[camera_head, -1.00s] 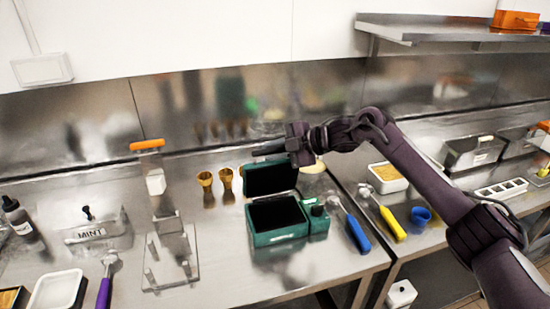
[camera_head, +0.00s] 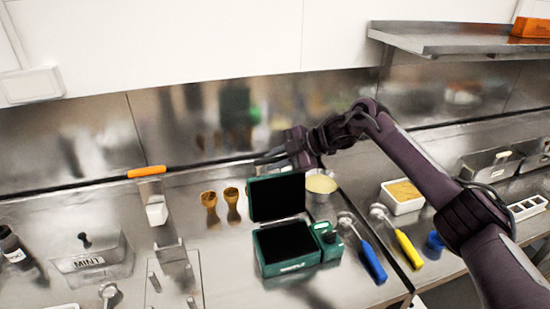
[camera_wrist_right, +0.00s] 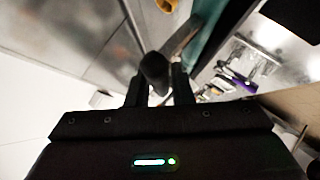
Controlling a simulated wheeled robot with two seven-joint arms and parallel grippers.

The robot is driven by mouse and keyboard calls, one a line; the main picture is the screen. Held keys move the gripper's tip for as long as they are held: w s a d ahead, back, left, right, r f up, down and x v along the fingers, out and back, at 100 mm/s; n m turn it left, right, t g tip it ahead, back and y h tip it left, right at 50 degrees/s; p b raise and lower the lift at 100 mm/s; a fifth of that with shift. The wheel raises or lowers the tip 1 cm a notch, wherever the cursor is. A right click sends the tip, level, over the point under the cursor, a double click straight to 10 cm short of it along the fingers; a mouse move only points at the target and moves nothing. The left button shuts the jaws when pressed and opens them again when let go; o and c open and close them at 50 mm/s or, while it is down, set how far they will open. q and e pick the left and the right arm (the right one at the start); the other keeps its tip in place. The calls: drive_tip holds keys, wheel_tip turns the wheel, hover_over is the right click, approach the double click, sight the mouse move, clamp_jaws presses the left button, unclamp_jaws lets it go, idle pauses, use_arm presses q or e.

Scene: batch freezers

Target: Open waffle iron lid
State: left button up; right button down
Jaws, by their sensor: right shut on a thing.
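The dark green waffle iron (camera_head: 262,268) stands on the steel counter. Its lid (camera_head: 277,197) is raised and stands roughly upright at the back of the base, with the black inner plates of both showing. My right gripper (camera_head: 270,158) is at the top edge of the lid. In the right wrist view its fingers (camera_wrist_right: 158,88) are shut on a dark rounded handle (camera_wrist_right: 155,68), with the green lid edge (camera_wrist_right: 205,35) beside it. My left gripper is not in view.
Golden cups (camera_head: 220,198) stand left of the iron, and a light round container (camera_head: 320,187) behind its right side. Blue-handled (camera_head: 372,262) and yellow-handled (camera_head: 408,250) scoops lie to the right. A steel shelf (camera_head: 455,40) hangs above right.

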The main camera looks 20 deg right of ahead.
drive_tip(key=shift+s+f, duration=0.1)
drive_tip(key=shift+s, duration=0.05)
drive_tip(key=c, duration=1.4)
unclamp_jaws()
drive_tip(key=b+v, duration=0.3)
drive_tip(key=v, duration=0.3)
drive_tip(key=shift+s+d, duration=0.1)
drive_tip(key=shift+d, duration=0.2)
drive_tip(key=shift+s+d+r, duration=0.25)
drive_tip(key=shift+d+r, duration=0.1)
drive_tip(key=shift+r, duration=0.2)
